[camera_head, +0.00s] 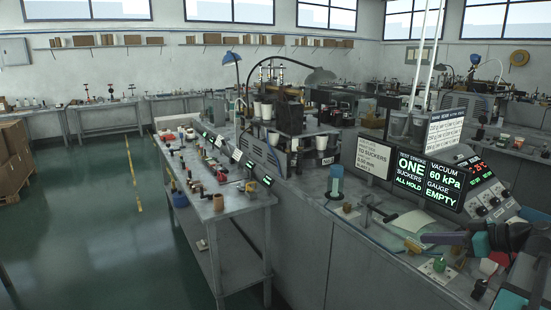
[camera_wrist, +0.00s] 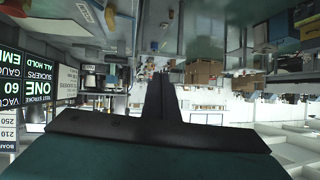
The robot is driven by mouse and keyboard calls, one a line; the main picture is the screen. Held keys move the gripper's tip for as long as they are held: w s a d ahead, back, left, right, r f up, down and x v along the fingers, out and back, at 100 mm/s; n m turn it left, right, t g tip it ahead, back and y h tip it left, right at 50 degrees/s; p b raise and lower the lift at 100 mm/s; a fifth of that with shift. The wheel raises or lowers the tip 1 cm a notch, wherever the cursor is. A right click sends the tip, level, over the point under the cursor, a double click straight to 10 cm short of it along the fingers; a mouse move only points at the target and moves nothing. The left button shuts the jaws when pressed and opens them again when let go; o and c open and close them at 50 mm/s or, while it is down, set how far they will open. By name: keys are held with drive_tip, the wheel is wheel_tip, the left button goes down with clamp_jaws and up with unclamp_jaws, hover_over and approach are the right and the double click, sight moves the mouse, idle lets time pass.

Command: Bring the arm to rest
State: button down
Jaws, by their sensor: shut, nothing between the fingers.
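My gripper (camera_wrist: 158,95) shows in the wrist view as a dark wedge in the middle, its fingers together with nothing between them. It points out into the room and touches nothing that I can see. The wrist picture is upside down, with the workbench and machine signs along its left and top.
In the head view, a display (camera_head: 409,166) reads "ONE" and "ALL HOLD" beside a vacuum gauge sign (camera_head: 446,181) reading "EMPTY". A forming machine with white cups (camera_head: 266,111) stands behind. A tool-covered side table (camera_head: 222,203) is at centre-left. Green floor (camera_head: 90,230) is open at left.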

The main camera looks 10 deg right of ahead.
drive_tip(key=w+a+f+n+g+y+b, duration=0.15)
drive_tip(key=w+a+f, duration=0.25)
drive_tip(key=a+f, duration=0.45)
drive_tip(key=w+a+f+g+y+b, duration=0.1)
drive_tip(key=w+a+f+g+y, duration=0.2)
drive_tip(key=a+f, duration=0.6)
drive_tip(key=s+a+f+g+b, duration=0.1)
drive_tip(key=a+f+g, duration=0.2)
drive_tip(key=a+f, duration=0.75)
drive_tip(key=s+a+f+g+b, duration=0.1)
drive_tip(key=a+f+g+b, duration=0.1)
drive_tip(key=a+f, duration=0.8)
drive_tip(key=s+a+f+g+h+b, duration=0.1)
drive_tip(key=s+a+f+g+h, duration=0.3)
drive_tip(key=s+f, duration=0.6)
drive_tip(key=s+a+f+g+b, duration=0.15)
drive_tip(key=s+a+f, duration=0.4)
drive_tip(key=f, duration=0.85)
drive_tip(key=s+d+f+m+g+h, duration=0.1)
drive_tip(key=s+d+f+m+h, duration=0.5)
drive_tip(key=s+d+f, duration=0.2)
drive_tip(key=shift+s+f+h, duration=0.35)
drive_tip(key=shift+s+f, duration=0.8)
drive_tip(key=shift+s, duration=0.45)
